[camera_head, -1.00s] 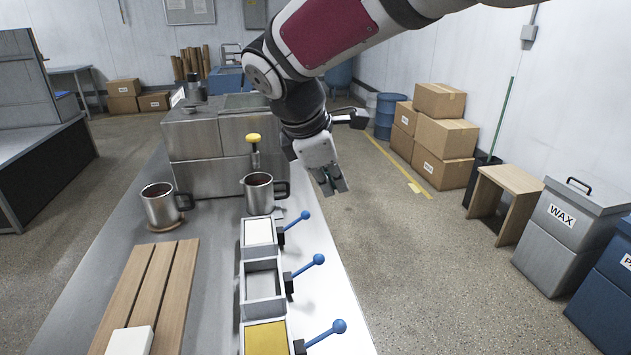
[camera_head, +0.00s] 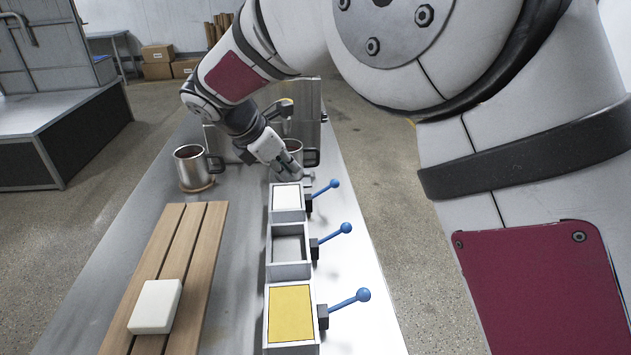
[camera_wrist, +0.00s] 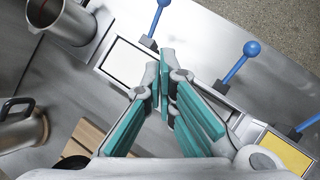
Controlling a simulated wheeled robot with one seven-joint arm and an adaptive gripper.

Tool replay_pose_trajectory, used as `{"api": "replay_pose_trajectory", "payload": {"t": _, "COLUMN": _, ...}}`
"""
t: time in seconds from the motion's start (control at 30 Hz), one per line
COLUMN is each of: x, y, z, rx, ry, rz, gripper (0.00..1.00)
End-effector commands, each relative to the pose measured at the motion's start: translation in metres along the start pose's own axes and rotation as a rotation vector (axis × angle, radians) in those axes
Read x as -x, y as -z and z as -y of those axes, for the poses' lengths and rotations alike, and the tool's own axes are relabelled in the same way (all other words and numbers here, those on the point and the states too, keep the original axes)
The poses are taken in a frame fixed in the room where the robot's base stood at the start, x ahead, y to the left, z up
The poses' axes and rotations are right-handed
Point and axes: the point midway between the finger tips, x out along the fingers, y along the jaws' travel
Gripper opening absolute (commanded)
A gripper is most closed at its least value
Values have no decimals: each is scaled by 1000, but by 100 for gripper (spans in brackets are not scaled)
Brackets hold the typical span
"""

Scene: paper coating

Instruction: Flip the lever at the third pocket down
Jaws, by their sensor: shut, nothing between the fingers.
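Three pockets stand in a row along the bench in the head view: a white-filled one (camera_head: 286,198) at the far end, an empty grey one (camera_head: 289,268) in the middle and a yellow-filled one (camera_head: 291,314) nearest. Each has a blue ball-ended lever on its right: far (camera_head: 326,188), middle (camera_head: 335,234), near (camera_head: 350,300). All three slant up to the right. My gripper (camera_head: 298,172) is shut and empty, just beyond the white pocket and apart from the levers. In the wrist view its fingers (camera_wrist: 163,68) partly cover the pocket row; the yellow pocket (camera_wrist: 285,152) shows at lower right.
A steel mug (camera_head: 190,167) stands left of my gripper; another (camera_head: 294,150) is partly hidden behind it. A slatted wooden board (camera_head: 195,235) with a white block (camera_head: 155,306) lies left of the pockets. Bare bench (camera_head: 345,275) runs right of the levers.

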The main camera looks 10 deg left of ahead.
Motion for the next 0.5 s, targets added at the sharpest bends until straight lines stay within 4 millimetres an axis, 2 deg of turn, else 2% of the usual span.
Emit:
{"api": "replay_pose_trajectory", "payload": {"t": 0.17, "x": -16, "y": 0, "z": 1, "rx": 0, "ry": 3, "rz": 0, "gripper": 0}}
{"api": "replay_pose_trajectory", "payload": {"t": 0.5, "x": -81, "y": 0, "z": 1, "rx": -1, "ry": 5, "rz": 0, "gripper": 0}}
